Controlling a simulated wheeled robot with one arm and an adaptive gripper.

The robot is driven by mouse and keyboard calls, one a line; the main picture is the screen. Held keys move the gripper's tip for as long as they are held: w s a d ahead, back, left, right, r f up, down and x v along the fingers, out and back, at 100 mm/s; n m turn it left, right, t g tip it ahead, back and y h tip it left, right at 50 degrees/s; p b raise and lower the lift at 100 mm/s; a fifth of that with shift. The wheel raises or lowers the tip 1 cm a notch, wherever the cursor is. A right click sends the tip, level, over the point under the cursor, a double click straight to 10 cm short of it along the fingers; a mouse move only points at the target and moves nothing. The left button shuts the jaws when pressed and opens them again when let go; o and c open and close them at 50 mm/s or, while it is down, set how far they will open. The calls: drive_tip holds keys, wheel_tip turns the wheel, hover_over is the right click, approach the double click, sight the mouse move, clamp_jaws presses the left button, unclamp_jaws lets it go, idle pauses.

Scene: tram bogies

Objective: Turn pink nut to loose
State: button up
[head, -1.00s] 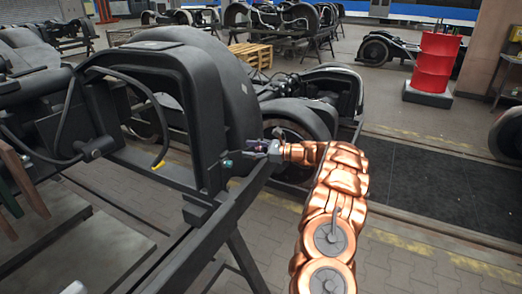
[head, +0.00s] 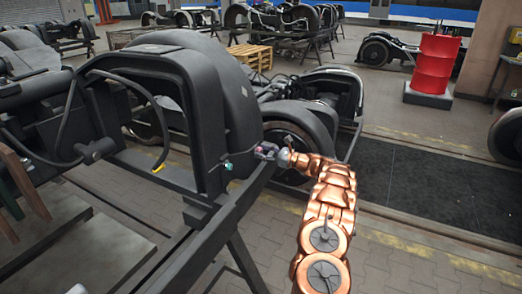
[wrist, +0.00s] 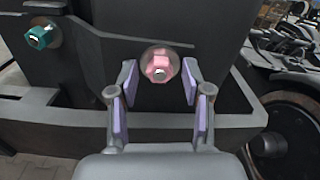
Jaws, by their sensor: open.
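The pink nut (wrist: 160,67) sits on a round washer on the dark bogie frame, at the upper middle of the wrist view. My gripper (wrist: 158,84) is open, with its purple-lined fingers to the left and right of the nut and slightly below it in the picture. I cannot tell whether the fingertips reach past the nut's face. A teal nut (wrist: 40,37) is on the same frame to the left. In the head view, my gripper (head: 265,151) is at the frame's right end, right of the teal nut (head: 228,166); the pink nut is not clear there.
A dark ledge (wrist: 210,137) of the frame runs below the nut, close under my gripper. A wheel (wrist: 277,150) stands at the right. A red barrel (head: 434,62) stands far off, and dark floor matting (head: 430,190) to the right is clear.

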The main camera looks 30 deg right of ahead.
drive_tip(key=shift+w+a, duration=0.35)
drive_tip(key=shift+w, duration=0.2)
drive_tip(key=shift+c, duration=0.4)
clamp_jaws()
